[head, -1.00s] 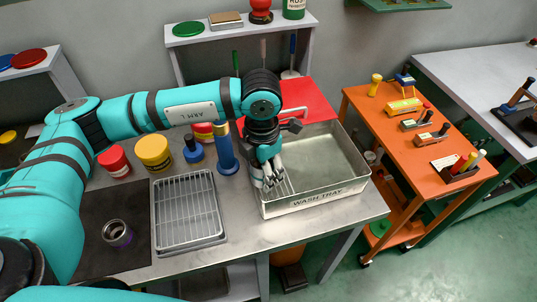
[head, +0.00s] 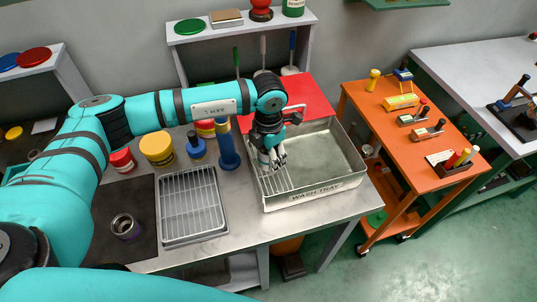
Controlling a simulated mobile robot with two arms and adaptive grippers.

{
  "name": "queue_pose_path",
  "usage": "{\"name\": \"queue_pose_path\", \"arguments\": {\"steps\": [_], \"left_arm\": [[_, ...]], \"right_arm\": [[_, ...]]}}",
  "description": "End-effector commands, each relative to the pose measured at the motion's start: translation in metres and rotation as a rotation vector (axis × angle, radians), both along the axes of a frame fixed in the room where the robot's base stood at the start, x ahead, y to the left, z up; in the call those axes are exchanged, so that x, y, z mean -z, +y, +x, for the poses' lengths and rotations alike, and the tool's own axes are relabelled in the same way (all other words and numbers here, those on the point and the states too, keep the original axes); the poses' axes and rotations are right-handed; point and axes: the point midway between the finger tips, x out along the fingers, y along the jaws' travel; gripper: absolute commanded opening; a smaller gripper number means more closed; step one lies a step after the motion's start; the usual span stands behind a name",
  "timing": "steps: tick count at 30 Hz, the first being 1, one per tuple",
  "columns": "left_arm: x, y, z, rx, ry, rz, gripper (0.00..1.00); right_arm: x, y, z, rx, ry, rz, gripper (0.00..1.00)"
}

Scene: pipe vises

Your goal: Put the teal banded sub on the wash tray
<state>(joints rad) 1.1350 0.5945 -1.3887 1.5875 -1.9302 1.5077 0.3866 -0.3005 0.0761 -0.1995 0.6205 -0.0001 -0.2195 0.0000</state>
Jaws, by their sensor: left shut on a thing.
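My left gripper (head: 272,161) points down over the left part of the wash tray (head: 315,192), a grey metal tray with a wire rack in its left side. It is shut on a small grey cylindrical piece, seemingly the teal banded sub (head: 263,157). The fingers hide most of this piece, and its band is too small to make out. I cannot tell whether it touches the rack. My right gripper is out of the picture.
Another metal sub with a purplish band (head: 125,226) stands on the dark mat. A grey draining rack (head: 192,205) lies empty left of the tray. A blue post (head: 228,150) stands close to the arm. The tray's right half is clear.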

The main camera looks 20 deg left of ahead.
Motion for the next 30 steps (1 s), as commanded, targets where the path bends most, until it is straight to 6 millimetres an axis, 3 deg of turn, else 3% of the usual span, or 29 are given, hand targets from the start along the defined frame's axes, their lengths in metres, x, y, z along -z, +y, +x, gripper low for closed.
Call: {"name": "queue_pose_path", "arguments": {"steps": [2,3,8,20,30], "left_arm": [[0.003,0.000,0.000,0.000,-0.001,-0.001,0.07],[0.003,0.000,0.000,0.000,0.000,0.000,0.53],[0.002,0.000,0.000,0.000,0.000,0.000,0.74],[-0.006,0.000,0.001,0.000,-0.002,0.000,0.74],[-0.075,0.000,0.001,0.000,-0.006,0.000,0.74]], "right_arm": [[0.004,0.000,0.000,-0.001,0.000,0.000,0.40],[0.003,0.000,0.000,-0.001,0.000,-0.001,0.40],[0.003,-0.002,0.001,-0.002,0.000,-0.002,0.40],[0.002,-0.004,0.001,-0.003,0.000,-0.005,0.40],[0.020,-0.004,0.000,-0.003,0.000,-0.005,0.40]]}}
